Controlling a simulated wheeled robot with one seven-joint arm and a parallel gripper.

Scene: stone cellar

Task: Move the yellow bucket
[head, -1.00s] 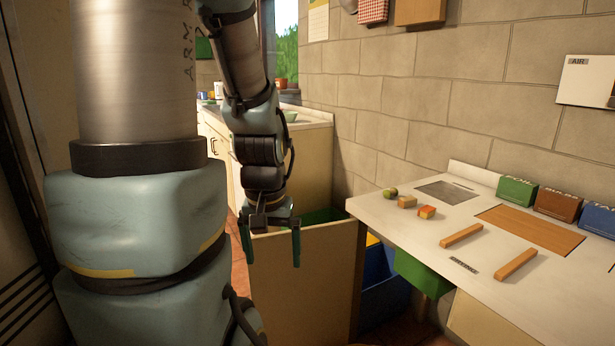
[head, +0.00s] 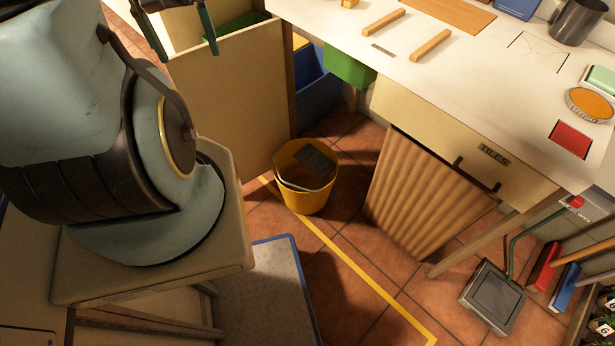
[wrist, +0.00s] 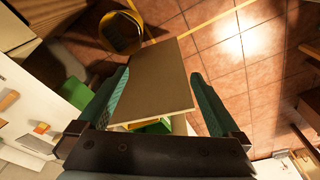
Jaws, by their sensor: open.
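The yellow bucket (head: 306,202) stands upright on the tiled floor in the head view, beside a tan panel and touching or near a yellow floor line. A dark grey flat thing and something pale show inside its rim. In the wrist view the bucket (wrist: 121,47) is at the top, darkly lit. My gripper (head: 188,56) is at the top left of the head view, its two green fingers apart and empty. It is well away from the bucket, above the tan panel's top edge. The wrist view shows the open fingers (wrist: 160,73) with the panel between and beyond them.
The tan panel (head: 232,110) stands left of the bucket, with a blue bin (head: 318,95) behind. A white worktop (head: 440,75) and a ribbed tan curtain (head: 425,195) are to the right. A grey mat (head: 270,290) lies in front. Floor right of the bucket is clear.

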